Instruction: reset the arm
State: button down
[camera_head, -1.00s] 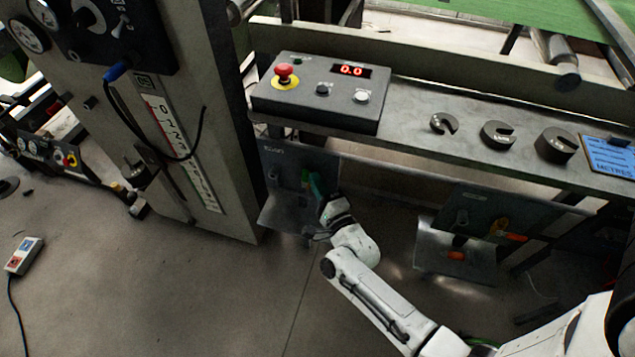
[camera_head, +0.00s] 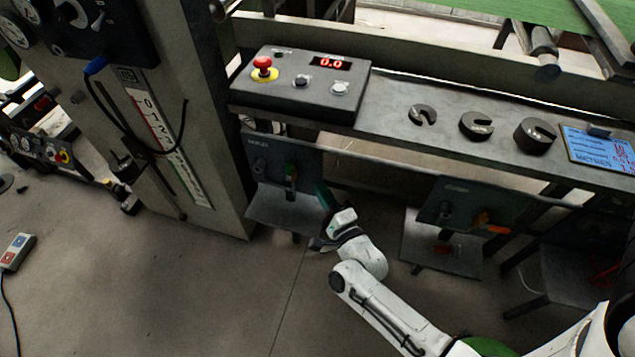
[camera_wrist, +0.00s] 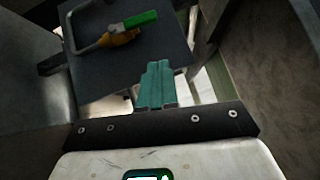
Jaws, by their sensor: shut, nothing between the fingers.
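My arm reaches in from the lower right in the head view, bent low in front of the bench. My gripper (camera_head: 323,194) is shut and empty, its teal fingers just right of the left dark panel (camera_head: 262,160) with the green-handled lever (camera_head: 291,173). In the wrist view the closed teal fingers (camera_wrist: 156,82) point toward a dark plate (camera_wrist: 150,55). A lever with a green grip and yellow base (camera_wrist: 128,28) lies beyond the fingertips, with a visible gap.
Above stands a control box (camera_head: 300,85) with a red stop button (camera_head: 263,64) and a display reading 0.0. Several slotted weights (camera_head: 476,125) sit on the shelf. A second panel with an orange-handled lever (camera_head: 488,224) is at right. The floor at left (camera_head: 130,290) is mostly clear.

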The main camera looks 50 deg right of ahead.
jog(key=v, duration=0.6)
jog(key=shift+r, duration=0.25)
jog(key=w+a+f+n+g+y, duration=0.3)
jog(key=a+n+g+y, duration=0.3)
jog(key=a+n+y, duration=0.65)
jog(key=s+d+r+n+g+h, duration=0.2)
jog(key=s+n+g, duration=0.35)
jog(key=s, duration=0.25)
jog(key=s+d+r+n+g+h, duration=0.2)
jog(key=s+n+g+h, duration=0.1)
jog(key=s+n+g, duration=0.4)
notch_tip(320, 180, up, 14)
jog(key=t+p, duration=0.1)
jog(key=p, duration=1.3)
jog(key=shift+s+a+m+t+p, duration=0.15)
jog(key=shift+s+m+t+p, duration=0.2)
jog(key=shift+s, duration=0.1)
